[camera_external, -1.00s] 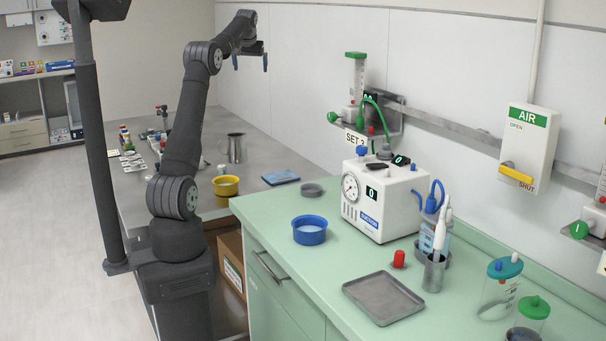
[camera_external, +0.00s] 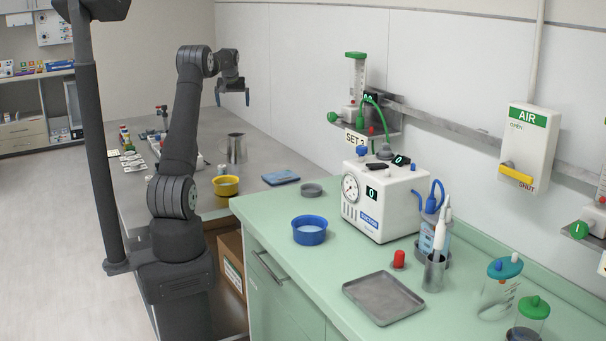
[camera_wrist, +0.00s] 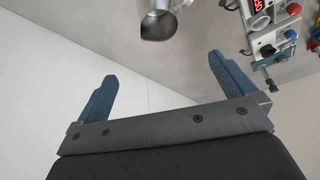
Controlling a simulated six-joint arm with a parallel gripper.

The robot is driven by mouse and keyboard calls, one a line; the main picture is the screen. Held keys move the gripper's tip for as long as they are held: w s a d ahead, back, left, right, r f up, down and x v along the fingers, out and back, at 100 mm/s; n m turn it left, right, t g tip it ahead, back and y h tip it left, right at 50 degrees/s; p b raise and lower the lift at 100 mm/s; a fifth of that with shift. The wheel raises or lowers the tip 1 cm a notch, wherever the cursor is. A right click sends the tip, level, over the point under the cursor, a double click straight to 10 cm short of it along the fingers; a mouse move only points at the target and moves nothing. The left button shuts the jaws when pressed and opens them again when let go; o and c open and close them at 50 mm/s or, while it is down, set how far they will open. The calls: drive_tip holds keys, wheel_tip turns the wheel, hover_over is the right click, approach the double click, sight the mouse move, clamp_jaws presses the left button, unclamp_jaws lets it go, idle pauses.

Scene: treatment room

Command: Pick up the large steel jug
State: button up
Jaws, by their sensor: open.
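The large steel jug (camera_external: 236,148) stands upright on the grey steel table. In the wrist view the jug (camera_wrist: 160,24) is at the top middle, partly cut off by the frame edge, beyond my fingertips. My gripper (camera_external: 233,98) is open and empty, its fingers pointing down, above and a little behind the jug in the external view. In the wrist view my gripper (camera_wrist: 155,78) shows two blue fingers spread wide with nothing between them.
A yellow bowl (camera_external: 226,186), a blue packet (camera_external: 281,177) and several small items lie near the jug on the steel table (camera_external: 262,146). Devices with a red display (camera_wrist: 262,10) show in the wrist view. A white wall (camera_external: 290,80) runs behind the table.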

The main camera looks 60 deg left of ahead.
approach(237, 139)
drive_tip(key=w+a+f, duration=0.2)
drive_tip(key=a+f, duration=0.3)
drive_tip(key=a, duration=0.1)
drive_tip(key=shift+x, duration=3)
drive_tip(key=shift+w+d, duration=0.1)
drive_tip(key=shift+d, duration=0.05)
drive_tip(key=c, duration=1.3)
